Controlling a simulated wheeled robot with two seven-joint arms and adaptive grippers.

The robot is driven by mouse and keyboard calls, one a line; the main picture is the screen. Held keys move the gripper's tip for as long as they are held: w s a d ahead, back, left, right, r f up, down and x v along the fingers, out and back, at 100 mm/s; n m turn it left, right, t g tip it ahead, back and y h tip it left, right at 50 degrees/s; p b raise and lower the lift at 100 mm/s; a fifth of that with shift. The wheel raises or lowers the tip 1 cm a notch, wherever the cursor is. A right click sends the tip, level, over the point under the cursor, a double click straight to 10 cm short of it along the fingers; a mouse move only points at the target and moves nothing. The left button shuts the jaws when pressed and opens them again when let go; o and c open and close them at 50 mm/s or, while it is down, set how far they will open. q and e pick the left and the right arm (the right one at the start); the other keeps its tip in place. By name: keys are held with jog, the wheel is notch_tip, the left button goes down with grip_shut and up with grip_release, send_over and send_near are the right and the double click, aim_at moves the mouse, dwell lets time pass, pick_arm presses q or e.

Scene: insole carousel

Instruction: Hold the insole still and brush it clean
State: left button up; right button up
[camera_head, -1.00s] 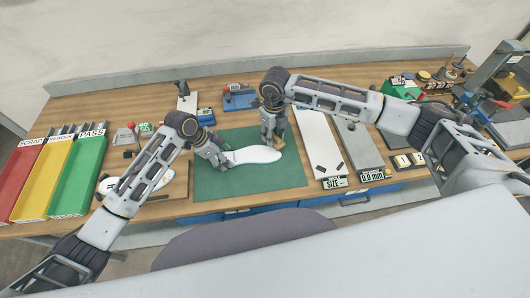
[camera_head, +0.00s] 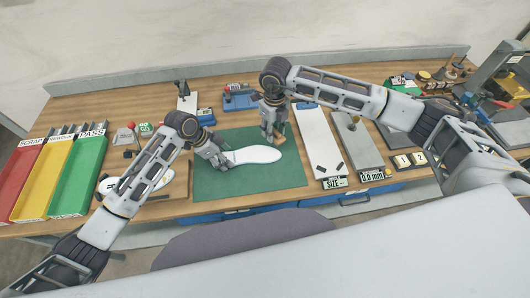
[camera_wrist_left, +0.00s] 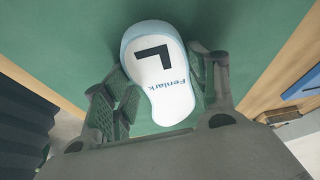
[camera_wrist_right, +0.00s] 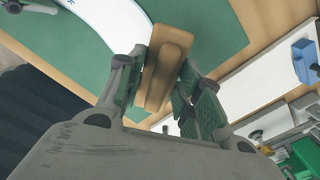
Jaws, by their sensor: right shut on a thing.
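The white insole (camera_head: 255,155) lies flat on the green mat (camera_head: 235,181). In the left wrist view the insole (camera_wrist_left: 163,65) shows a black L mark and the word Fenlark. My left gripper (camera_head: 221,163) is low at the insole's left end. Its fingers (camera_wrist_left: 163,95) are spread on either side of the insole; I cannot tell whether they touch it. My right gripper (camera_head: 275,133) is shut on a brown wooden brush (camera_wrist_right: 165,68), beside the insole's right end. The brush's underside is hidden. In the right wrist view the insole (camera_wrist_right: 105,22) is apart from the brush.
Red, yellow and green bins (camera_head: 76,180) stand at the far left. A round-ended board (camera_head: 150,190) lies left of the mat. A white size board (camera_head: 318,145) and a grey gauge plate (camera_head: 358,145) lie to the right. The mat's front is clear.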

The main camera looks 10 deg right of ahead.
pick_arm(q)
jog(key=o, duration=0.5)
jog(key=shift+f, duration=0.1)
jog(key=shift+o, duration=0.2)
jog(key=shift+a+r, duration=0.1)
jog(key=shift+r, duration=0.1)
jog(key=v, duration=1.1)
jog(key=shift+r, duration=0.3)
jog(key=shift+a, duration=0.1)
